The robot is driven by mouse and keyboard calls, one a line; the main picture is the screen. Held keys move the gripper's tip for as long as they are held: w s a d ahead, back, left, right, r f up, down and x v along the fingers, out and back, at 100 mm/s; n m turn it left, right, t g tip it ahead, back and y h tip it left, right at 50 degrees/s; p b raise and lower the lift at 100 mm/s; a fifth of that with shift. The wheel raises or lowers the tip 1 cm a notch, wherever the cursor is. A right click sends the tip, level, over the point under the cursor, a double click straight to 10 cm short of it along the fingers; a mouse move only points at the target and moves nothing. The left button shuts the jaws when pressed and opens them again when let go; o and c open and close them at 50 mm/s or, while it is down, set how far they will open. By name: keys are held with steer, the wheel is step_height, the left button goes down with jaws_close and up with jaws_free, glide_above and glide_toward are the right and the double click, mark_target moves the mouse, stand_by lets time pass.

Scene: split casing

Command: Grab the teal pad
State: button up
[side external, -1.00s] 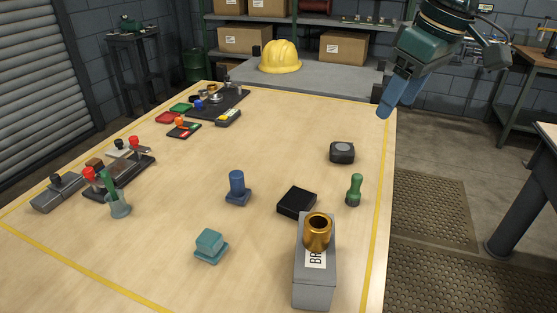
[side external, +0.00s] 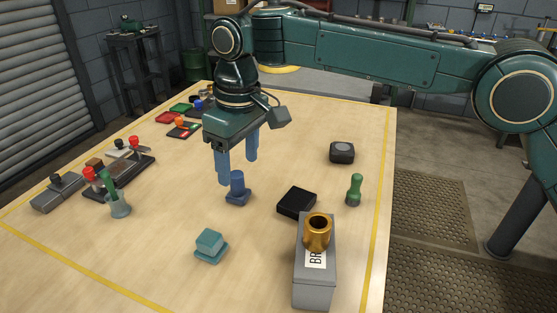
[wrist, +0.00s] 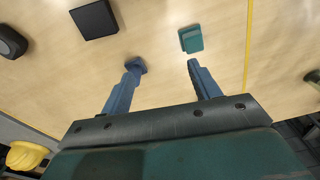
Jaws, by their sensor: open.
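The teal pad (side external: 209,246) is a small block on a wider base, standing on the table at the front centre in the side view. It also shows in the wrist view (wrist: 191,38), just beyond the tip of the right finger. My gripper (side external: 238,172) points down with its two blue fingers apart and nothing between them. It is above the table, behind the teal pad in the side view and apart from it. In the wrist view the gripper (wrist: 162,67) also shows open.
A blue post (side external: 237,188) on a base stands close to my fingertips. A black box (side external: 297,202), green peg (side external: 355,190), dark round-topped block (side external: 342,152) and grey block with a brass cup (side external: 317,232) stand right. A green-handled tool (side external: 117,204) stands left.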

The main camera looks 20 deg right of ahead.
steer(key=n, duration=0.1)
glide_above(208, 237)
steer(key=shift+g, duration=0.3)
step_height(208, 237, down, 8)
steer(key=shift+r, duration=0.15)
steer(key=shift+f, duration=1.25)
steer(key=shift+f, duration=2.5)
steer(key=shift+c, duration=0.2)
steer(key=c, duration=1)
